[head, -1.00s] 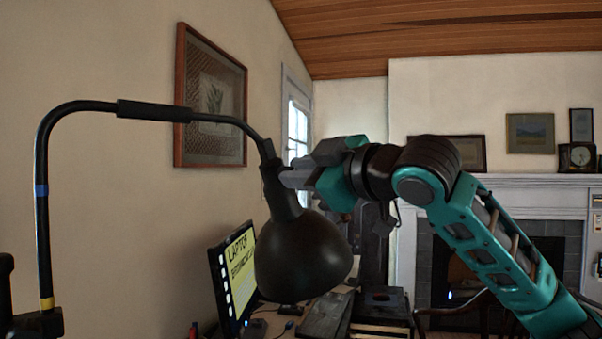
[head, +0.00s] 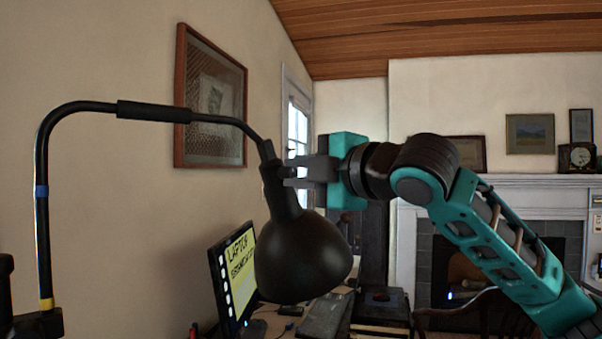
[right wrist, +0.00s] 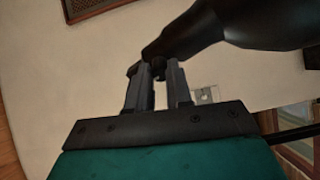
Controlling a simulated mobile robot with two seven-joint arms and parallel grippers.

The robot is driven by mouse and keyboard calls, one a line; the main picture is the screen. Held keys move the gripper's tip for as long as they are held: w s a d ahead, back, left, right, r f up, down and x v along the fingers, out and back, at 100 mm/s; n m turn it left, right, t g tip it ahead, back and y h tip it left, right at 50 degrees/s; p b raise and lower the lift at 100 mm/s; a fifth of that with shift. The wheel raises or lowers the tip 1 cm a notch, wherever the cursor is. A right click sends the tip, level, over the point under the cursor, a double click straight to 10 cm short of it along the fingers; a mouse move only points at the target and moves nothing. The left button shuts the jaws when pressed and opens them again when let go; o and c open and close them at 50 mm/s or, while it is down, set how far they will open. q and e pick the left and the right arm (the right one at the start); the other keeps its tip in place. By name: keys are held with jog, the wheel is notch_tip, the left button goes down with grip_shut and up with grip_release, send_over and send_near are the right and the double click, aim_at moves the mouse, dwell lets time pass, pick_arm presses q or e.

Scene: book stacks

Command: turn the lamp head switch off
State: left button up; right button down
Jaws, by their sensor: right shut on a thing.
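The black desk lamp has a bell-shaped lamp head (head: 302,258) that hangs from a curved arm (head: 155,110) in the head view. A small dark switch knob (right wrist: 158,68) sticks out of the lamp's neck in the right wrist view. My right gripper (head: 290,172) comes in from the right at the neck, above the shade. Its two fingers (right wrist: 158,76) are shut on the knob, which they partly hide. In the head view the fingers lie one above the other. My left gripper is not in view.
A monitor (head: 237,275) stands on the desk below and left of the shade, with dark items (head: 325,313) beside it. A framed picture (head: 211,97) hangs on the wall behind the lamp. A fireplace (head: 500,181) is at the back right.

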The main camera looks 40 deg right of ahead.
jog(key=shift+d+r, duration=0.1)
jog(key=shift+r, duration=0.15)
jog(key=c, duration=1)
grip_release()
jog(key=shift+f, duration=0.15)
jog(key=shift+s+d+b, duration=0.25)
jog(key=shift+s+b, duration=0.45)
jog(key=shift+s, duration=1.45)
jog(key=shift+s+d+b, duration=0.3)
jog(key=shift+s+b, duration=0.4)
jog(key=shift+s, duration=1.45)
jog(key=shift+s+d+b, duration=0.25)
jog(key=shift+s+b, duration=0.45)
jog(key=shift+s, duration=1.45)
